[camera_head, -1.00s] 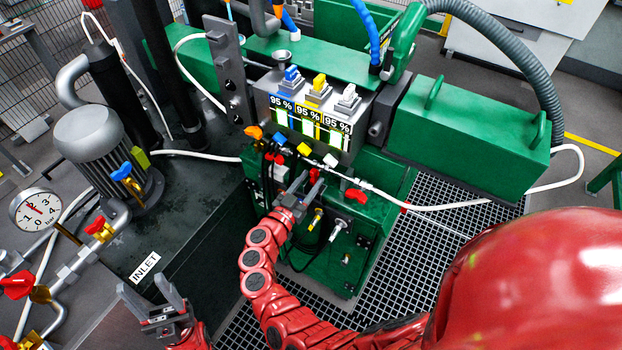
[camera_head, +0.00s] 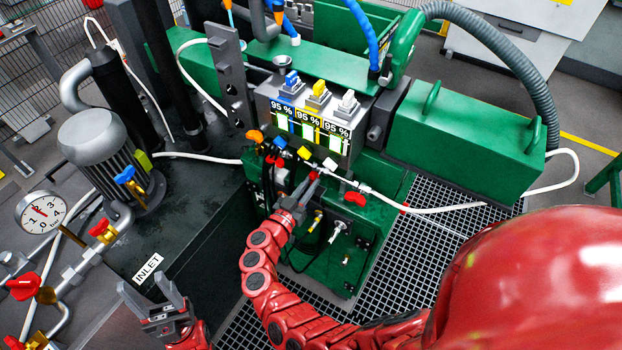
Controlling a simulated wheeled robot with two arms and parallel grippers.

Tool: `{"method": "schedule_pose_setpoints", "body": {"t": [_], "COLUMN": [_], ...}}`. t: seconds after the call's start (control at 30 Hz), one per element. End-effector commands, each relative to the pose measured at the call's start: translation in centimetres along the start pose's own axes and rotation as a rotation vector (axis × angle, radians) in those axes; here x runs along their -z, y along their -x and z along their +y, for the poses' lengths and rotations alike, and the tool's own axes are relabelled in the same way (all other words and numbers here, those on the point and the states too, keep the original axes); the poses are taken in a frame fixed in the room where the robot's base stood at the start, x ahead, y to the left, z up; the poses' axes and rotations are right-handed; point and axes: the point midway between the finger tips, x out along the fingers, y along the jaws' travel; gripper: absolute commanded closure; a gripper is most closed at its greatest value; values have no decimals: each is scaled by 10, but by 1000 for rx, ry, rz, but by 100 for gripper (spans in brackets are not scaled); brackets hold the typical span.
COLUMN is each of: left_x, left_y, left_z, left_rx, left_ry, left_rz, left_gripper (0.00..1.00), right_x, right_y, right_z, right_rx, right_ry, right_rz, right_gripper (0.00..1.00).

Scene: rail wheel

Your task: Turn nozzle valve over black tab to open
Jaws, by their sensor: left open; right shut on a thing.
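My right gripper (camera_head: 300,190) is at the front of the green machine, below the row of coloured valve handles. Its jaws are shut on a small part with red (camera_head: 313,176) at the fingertips; the part is mostly hidden by the fingers. Small valve handles sit along the block: orange (camera_head: 254,136), blue (camera_head: 280,142), yellow (camera_head: 304,153), white (camera_head: 330,164) and red (camera_head: 355,198). I cannot tell which one is the nozzle valve, and no black tab shows clearly. My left gripper (camera_head: 160,305) is open and empty at the lower left.
Dark hoses hang beside the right gripper. Brass and silver fittings (camera_head: 338,230) stick out of the green panel just right of it. A white hose (camera_head: 445,209) runs right. A grey motor (camera_head: 100,145), a gauge (camera_head: 43,212) and red-handled valves (camera_head: 24,286) stand left.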

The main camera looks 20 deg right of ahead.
Motion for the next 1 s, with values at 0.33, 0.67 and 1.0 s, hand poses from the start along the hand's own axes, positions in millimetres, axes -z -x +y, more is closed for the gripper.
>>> {"method": "schedule_pose_setpoints", "body": {"t": [0.33, 0.67, 1.0], "left_x": [4, 7, 9], "left_y": [-24, -44, -56], "left_z": [-1, -2, -3], "left_rx": [0, 0, 0], "left_ry": [0, 0, 0], "left_rz": [0, 0, 0], "left_gripper": [45, 45, 45], "right_x": [3, 4, 1], "right_y": [0, 0, 0], "right_z": [0, 0, 0], "right_rx": [3, 2, 2], "right_ry": [103, 209, 311], "right_rz": [0, 1, 0], "right_gripper": [100, 100, 100]}}
